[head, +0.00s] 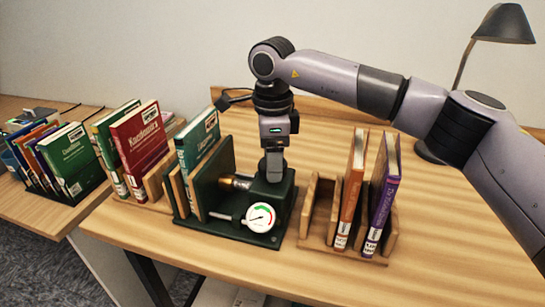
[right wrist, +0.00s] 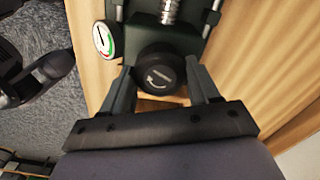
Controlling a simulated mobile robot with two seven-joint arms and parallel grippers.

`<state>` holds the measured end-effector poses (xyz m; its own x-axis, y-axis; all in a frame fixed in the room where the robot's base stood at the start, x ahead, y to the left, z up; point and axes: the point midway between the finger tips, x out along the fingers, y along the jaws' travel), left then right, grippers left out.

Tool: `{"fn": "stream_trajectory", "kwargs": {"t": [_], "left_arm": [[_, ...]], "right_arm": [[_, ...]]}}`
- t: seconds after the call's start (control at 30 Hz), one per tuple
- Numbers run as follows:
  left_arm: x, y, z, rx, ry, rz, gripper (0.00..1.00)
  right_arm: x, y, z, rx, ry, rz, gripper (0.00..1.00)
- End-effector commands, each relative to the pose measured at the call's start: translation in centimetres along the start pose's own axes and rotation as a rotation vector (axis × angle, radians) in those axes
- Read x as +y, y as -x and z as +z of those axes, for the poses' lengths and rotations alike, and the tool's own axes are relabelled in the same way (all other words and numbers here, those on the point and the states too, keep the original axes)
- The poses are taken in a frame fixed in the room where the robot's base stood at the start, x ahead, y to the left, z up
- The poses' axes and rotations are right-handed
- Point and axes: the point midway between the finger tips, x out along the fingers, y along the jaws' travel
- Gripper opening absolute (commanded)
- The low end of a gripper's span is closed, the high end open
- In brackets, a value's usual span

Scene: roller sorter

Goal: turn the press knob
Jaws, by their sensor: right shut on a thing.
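The dark green press (head: 217,180) stands on the wooden table, with a teal book (head: 198,140) upright at its left side and a round white gauge (head: 260,217) at its front. The black press knob (right wrist: 158,76) has a white curved arrow and sits at the press's end; in the head view my gripper hides it. My right gripper (head: 273,170) reaches down at the right end of the press. In the right wrist view its fingers (right wrist: 162,88) are shut on the knob, one on each side. My left gripper is not in view.
A wooden rack (head: 307,228) with an orange book (head: 350,190) and a purple book (head: 382,195) stands close to the right of the press. Red (head: 142,140) and green books stand to the left. A lamp (head: 505,25) is at the back right.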

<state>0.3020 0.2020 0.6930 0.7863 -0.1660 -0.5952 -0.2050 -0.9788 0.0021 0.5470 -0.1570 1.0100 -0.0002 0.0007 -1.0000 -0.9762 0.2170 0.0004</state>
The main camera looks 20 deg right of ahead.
Motion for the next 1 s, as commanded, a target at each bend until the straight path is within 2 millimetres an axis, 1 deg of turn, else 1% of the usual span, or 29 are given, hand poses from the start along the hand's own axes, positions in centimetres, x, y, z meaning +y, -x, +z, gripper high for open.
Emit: {"fn": "stream_trajectory", "kwargs": {"t": [0.03,1.0], "left_arm": [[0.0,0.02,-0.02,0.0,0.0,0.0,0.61],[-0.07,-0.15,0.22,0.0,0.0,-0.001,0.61]], "right_arm": [[-0.2,0.28,-0.12,0.0,-0.05,-0.008,0.3],[-0.16,0.26,-0.16,-0.001,-0.971,-0.006,0.3]]}}
